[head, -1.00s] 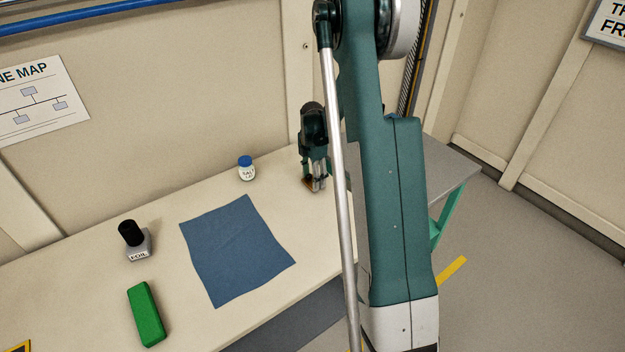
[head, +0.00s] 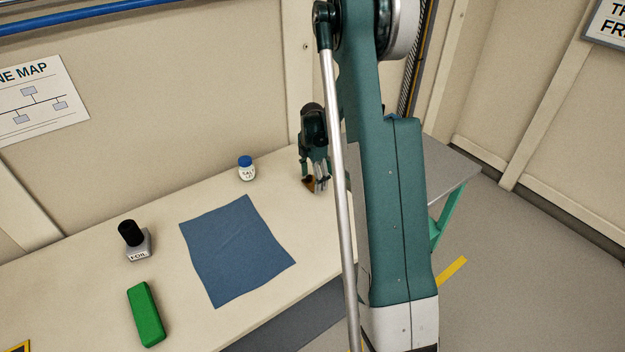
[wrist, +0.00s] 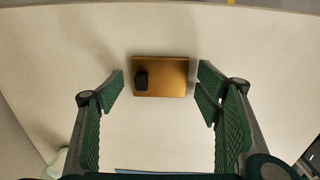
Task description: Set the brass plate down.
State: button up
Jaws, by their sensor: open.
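The brass plate (wrist: 168,76) is a flat gold rectangle with a small black piece (wrist: 141,78) on its left part. In the wrist view it lies on the pale table, between the spread fingers and clear of both. My gripper (wrist: 161,88) is open, with a gap on each side of the plate. In the head view my gripper (head: 317,186) points down at the table's far right part. Only a small brownish bit of the plate (head: 309,185) shows there, the rest hidden by the fingers.
A white jar with a blue lid (head: 246,168) stands left of my gripper. A blue cloth (head: 237,250) lies mid-table. A black-topped block labelled FOIL (head: 137,244) and a green block (head: 146,314) are further left. The wall rises behind the table.

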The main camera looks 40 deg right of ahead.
aim_at(312, 182)
jog(key=shift+r, duration=0.1)
notch_tip(312, 182, up, 12)
jog(key=p, duration=0.1)
dwell(0.5)
dwell(0.6)
jog(key=s+a+r+m+t, duration=0.2)
jog(key=s+a+r+m, duration=0.2)
jog(key=s+a+r, duration=0.45)
jog(key=s+a+r+m+t, duration=0.1)
jog(key=s+a+r+m, duration=0.4)
jog(key=a+r, duration=0.6)
jog(key=s+a+m+t, duration=0.2)
jog(key=s+a+m, duration=0.2)
jog(key=s+a, duration=0.3)
jog(key=s+a+m+t, duration=0.2)
jog(key=s+a+m, duration=0.3)
jog(key=s, duration=0.8)
jog(key=a, duration=0.3)
jog(key=shift+a, duration=0.2)
